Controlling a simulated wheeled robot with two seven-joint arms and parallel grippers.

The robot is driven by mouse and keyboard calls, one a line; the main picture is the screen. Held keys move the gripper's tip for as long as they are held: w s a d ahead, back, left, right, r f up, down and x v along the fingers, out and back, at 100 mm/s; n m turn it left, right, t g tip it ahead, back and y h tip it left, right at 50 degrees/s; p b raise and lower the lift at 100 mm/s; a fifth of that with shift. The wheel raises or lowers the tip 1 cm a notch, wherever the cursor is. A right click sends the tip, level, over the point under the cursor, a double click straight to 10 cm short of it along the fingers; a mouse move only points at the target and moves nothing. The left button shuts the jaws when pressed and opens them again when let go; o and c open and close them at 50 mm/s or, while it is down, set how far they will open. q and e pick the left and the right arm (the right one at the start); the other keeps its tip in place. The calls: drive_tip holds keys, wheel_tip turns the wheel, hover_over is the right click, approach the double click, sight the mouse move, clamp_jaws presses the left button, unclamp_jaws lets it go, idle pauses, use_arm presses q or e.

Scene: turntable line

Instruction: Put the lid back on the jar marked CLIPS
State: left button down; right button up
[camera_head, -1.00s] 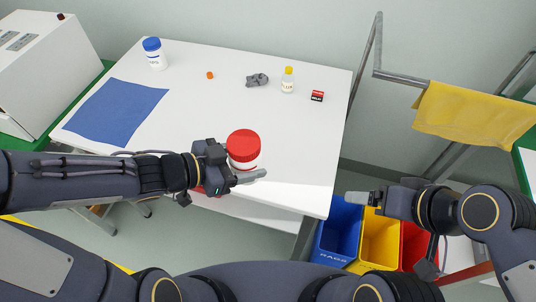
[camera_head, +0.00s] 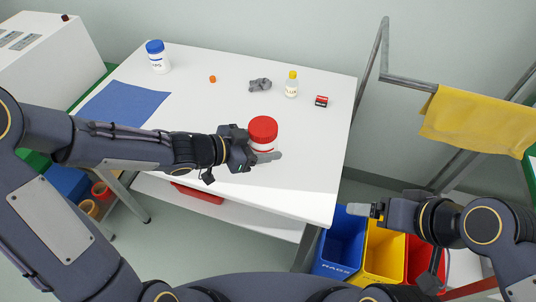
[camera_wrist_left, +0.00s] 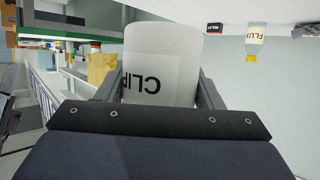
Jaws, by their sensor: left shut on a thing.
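The white CLIPS jar (camera_head: 263,148) has a red lid (camera_head: 263,129) on its top in the head view. My left gripper (camera_head: 268,157) is shut on the jar's body from the near side. In the left wrist view the jar (camera_wrist_left: 165,55) stands between both fingers, its lettering upside down and partly cut off; the lid is hidden there. The jar is over the near right part of the table; I cannot tell whether its base touches the top. My right gripper (camera_head: 362,210) is beyond the table's right edge, away from the jar; its finger gap is unclear.
On the white table (camera_head: 210,110) are a blue-lidded jar (camera_head: 158,60), orange piece (camera_head: 213,79), grey part (camera_head: 260,85), yellow-capped bottle (camera_head: 291,86), red-and-black box (camera_head: 321,101) and blue mat (camera_head: 128,104). Coloured bins (camera_head: 384,250) and a rail with yellow cloth (camera_head: 480,120) stand at the right.

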use_arm(q)
drive_tip(key=w+f, duration=0.1)
drive_tip(key=f, duration=0.1)
drive_tip(key=w+d+f, duration=0.1)
drive_tip(key=w+f, duration=0.1)
drive_tip(key=shift+b, duration=0.3)
use_arm(e)
drive_tip(key=shift+f, duration=0.6)
use_arm(q)
drive_tip(key=f, duration=0.1)
drive_tip(key=f+b, duration=0.1)
drive_tip(key=f, duration=0.1)
drive_tip(key=shift+w+d, duration=0.1)
drive_tip(key=shift+w, duration=0.2)
drive_tip(key=shift+f, duration=0.35)
use_arm(e)
drive_tip(key=shift+f, duration=0.55)
use_arm(q)
drive_tip(key=shift+f, duration=0.2)
drive_tip(key=shift+c, duration=2)
unclamp_jaws()
use_arm(e)
drive_tip(key=shift+f, duration=0.15)
